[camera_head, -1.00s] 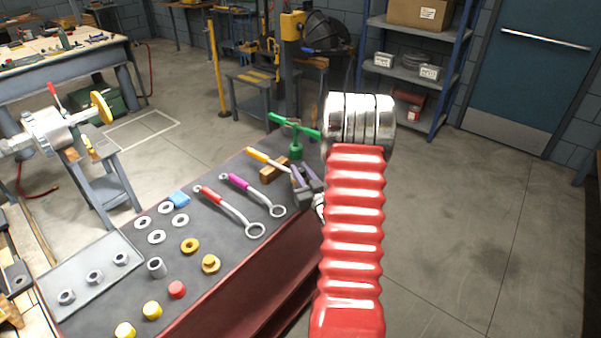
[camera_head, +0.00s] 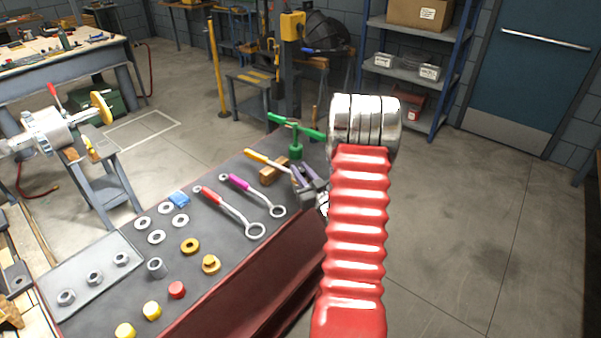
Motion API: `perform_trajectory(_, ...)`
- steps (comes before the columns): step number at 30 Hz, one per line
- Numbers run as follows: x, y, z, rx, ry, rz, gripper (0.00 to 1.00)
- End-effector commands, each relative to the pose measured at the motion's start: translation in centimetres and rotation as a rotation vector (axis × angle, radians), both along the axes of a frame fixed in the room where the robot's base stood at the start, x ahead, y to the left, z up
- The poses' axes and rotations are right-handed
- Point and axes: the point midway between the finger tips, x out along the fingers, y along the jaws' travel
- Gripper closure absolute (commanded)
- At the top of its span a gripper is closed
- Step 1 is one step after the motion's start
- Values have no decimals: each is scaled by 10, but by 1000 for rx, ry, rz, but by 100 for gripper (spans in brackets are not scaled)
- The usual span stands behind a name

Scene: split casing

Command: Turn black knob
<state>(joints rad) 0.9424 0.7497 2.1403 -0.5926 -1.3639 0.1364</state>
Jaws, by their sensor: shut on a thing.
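No black knob can be made out; the red ridged sleeve and bright metal collar of my own arm block much of the middle of the view. My gripper (camera_head: 308,181) shows only as two grey-purple fingers at the left of the sleeve, over the far right end of the bench. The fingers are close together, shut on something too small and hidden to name. They lie at the right end of an orange-handled tool (camera_head: 262,158); I cannot tell whether they touch it.
The dark bench top (camera_head: 215,265) holds a red wrench (camera_head: 225,206), a magenta wrench (camera_head: 252,191), a green T-shaped tool (camera_head: 296,140), a wooden block (camera_head: 272,171) and several washers, nuts and caps. A grey tray (camera_head: 92,278) lies at the left. Open floor (camera_head: 470,230) is at the right.

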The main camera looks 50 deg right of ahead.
Motion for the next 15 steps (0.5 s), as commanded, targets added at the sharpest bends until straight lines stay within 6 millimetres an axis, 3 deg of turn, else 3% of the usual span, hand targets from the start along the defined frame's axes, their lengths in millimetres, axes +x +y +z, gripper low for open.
perform_trajectory(15, -3, 0, -7, 10, 13, 97, 100)
